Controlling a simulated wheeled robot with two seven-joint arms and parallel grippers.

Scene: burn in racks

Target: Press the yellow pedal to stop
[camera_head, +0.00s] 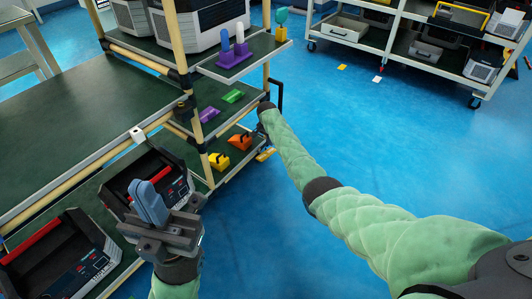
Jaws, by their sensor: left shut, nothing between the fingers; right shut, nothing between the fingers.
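The yellow pedal (219,161) sits on the lower shelf of the rack, near its front corner. An orange pedal (241,140) is just behind and right of it. A purple pedal (208,114) and a green pedal (233,96) are on the shelf level above. My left gripper (150,203) is shut and empty, its blue fingers together, at the lower left in front of the rack. My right arm reaches to the rack's right corner post. My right gripper (263,130) is mostly hidden there by the forearm, close to the orange pedal's right side.
Dark open cases (60,255) with red handles lie on the left shelf beside my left gripper. The rack's posts and pale yellow rails (90,170) stand close to both arms. Blue floor (430,150) is clear to the right, before a shelf cart (400,45).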

